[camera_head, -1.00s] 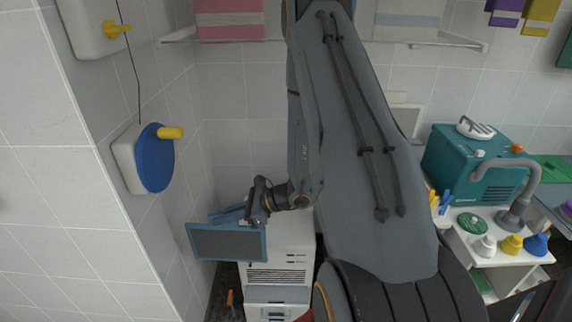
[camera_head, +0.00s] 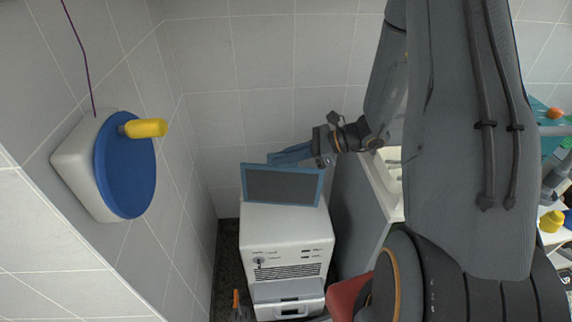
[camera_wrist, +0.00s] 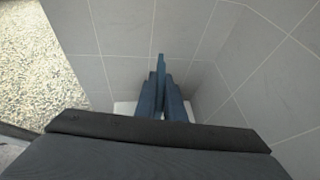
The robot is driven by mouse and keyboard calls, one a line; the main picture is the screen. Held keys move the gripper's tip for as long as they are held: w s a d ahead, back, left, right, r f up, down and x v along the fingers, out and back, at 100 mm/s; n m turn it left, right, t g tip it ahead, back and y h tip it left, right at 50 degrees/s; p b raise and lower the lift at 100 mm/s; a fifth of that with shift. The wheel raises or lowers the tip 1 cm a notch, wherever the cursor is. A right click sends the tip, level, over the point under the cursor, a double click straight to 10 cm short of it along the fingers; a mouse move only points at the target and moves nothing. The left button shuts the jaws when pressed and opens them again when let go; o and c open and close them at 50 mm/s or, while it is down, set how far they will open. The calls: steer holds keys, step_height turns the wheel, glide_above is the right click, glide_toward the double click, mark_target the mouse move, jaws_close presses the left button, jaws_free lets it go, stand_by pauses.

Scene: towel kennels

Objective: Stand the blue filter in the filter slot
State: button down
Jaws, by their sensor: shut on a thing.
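The blue filter (camera_head: 283,185) is a flat grey panel in a blue frame. In the head view it is upright, slightly tilted, at the top of the white machine (camera_head: 286,235). Its lower edge overlaps the machine's top in the picture; I cannot tell whether it touches. My gripper (camera_head: 282,157), with blue fingers, is shut on the filter near its upper edge. In the wrist view a thin blue edge, apparently the filter seen edge-on, shows between my fingers (camera_wrist: 161,98). I cannot make out the filter slot.
A blue disc with a yellow handle (camera_head: 126,165) sits on a white wall box at the left. Tiled walls stand behind and left of the machine. A grey-sided cabinet (camera_head: 357,215) with a white top stands close to its right. Speckled floor shows at its left.

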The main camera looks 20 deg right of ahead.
steer(key=shift+s+d+f+n+g+b, duration=0.1)
steer(key=shift+n+g+b, duration=0.45)
steer(key=shift+b, duration=0.2)
steer(key=shift+s+d+n+g+b, duration=0.1)
steer(key=shift+n+g+b, duration=0.35)
steer(key=shift+g+b, duration=0.25)
steer(key=w+d+f+b, duration=0.1)
steer(key=w+f+b, duration=0.1)
steer(key=w+b, duration=0.3)
steer(key=shift+w+d+f, duration=0.4)
steer(key=shift+w, duration=1.85)
steer(key=shift+d, duration=0.15)
steer(key=shift+f, duration=0.2)
steer(key=shift+f+b, duration=0.45)
steer(key=shift+f, duration=1)
